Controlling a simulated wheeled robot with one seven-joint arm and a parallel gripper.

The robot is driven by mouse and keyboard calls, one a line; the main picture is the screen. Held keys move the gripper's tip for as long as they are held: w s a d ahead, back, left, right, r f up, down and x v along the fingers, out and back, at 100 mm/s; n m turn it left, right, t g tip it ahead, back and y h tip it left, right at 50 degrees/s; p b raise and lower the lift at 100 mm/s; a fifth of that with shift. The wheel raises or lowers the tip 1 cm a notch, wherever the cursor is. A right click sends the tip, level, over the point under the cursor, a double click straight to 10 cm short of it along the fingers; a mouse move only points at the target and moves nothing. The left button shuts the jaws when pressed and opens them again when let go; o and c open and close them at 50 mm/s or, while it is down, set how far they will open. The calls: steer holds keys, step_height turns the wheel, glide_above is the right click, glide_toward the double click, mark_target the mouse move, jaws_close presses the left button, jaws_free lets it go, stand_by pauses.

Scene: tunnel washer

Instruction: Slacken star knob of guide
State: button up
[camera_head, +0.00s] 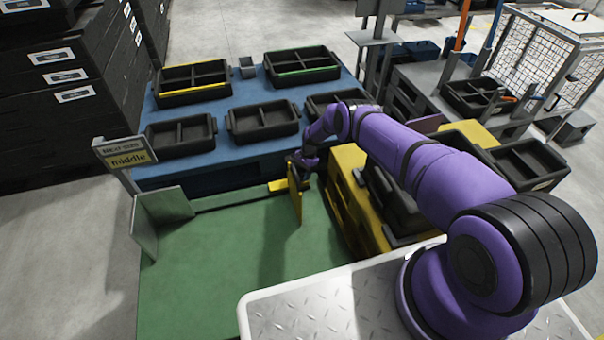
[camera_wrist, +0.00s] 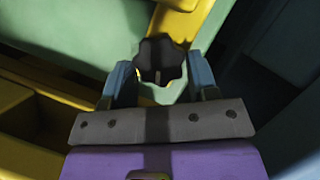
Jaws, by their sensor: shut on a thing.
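The black star knob (camera_wrist: 160,60) shows in the wrist view between the two blue-grey fingers of my gripper (camera_wrist: 161,76). The gripper is shut on it. The knob sits in front of a yellow part of the guide (camera_wrist: 177,22). In the head view the yellow guide plate (camera_head: 295,194) stands upright at the right side of the green surface (camera_head: 215,270). My gripper (camera_head: 303,163) is at the top of that plate. The knob cannot be made out in the head view, and its shaft is hidden.
A blue platform (camera_head: 240,108) with several black trays lies behind the green surface. A yellow stand (camera_head: 345,160) with black trays is close to the right. The green surface is mostly clear.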

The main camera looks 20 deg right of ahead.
stand_by(0.4)
steer(key=o, duration=0.9)
steer(key=shift+o, duration=0.2)
steer(key=v, duration=1)
steer(key=shift+r, duration=0.4)
steer(key=shift+w, duration=0.1)
